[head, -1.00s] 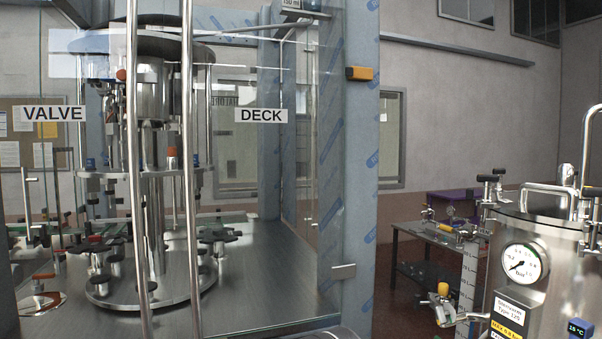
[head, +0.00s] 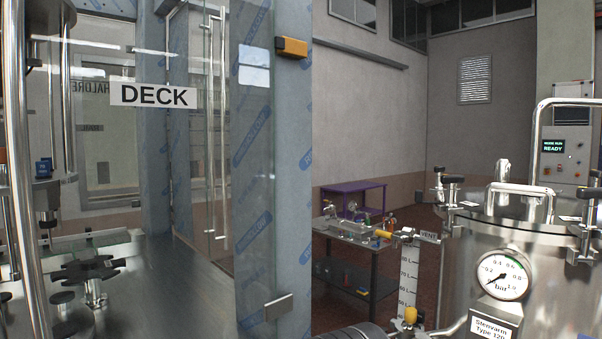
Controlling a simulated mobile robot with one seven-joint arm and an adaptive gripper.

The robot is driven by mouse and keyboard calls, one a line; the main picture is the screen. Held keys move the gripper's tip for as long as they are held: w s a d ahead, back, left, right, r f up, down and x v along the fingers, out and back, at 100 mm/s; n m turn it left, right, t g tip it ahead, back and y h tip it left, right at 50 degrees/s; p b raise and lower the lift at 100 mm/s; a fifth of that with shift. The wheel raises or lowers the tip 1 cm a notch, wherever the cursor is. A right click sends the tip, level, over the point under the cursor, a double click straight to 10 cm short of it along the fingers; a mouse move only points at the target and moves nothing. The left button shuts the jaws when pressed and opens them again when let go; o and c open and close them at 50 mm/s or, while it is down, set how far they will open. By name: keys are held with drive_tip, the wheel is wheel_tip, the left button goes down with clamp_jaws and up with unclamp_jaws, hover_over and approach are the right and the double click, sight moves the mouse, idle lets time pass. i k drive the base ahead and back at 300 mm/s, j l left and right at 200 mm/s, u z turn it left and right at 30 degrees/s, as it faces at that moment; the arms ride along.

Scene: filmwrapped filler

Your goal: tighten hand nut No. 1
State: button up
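A steel pressure tank (head: 500,240) stands at the right, cut off by the frame. Black-handled clamp nuts sit around its lid rim: one pair at the rim's left (head: 452,180) and one at its right (head: 590,194). Black hand knobs (head: 88,269) also stand on the steel deck at the left, behind the glass. I cannot read a number on any of these, so I cannot tell which is hand nut No. 1. My gripper is not in view.
A film-wrapped post (head: 262,170) and glass enclosure marked DECK (head: 152,95) fill the left. A dark bench (head: 350,275) with fittings and a purple table (head: 354,187) stand behind. A level scale (head: 408,280) and yellow-handled valve (head: 410,315) stand left of the tank.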

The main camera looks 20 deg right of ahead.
sight(452, 181)
drive_tip(key=i+l+u, duration=0.2)
drive_tip(key=i+u, duration=0.15)
drive_tip(key=i, duration=0.25)
drive_tip(key=u, duration=9)
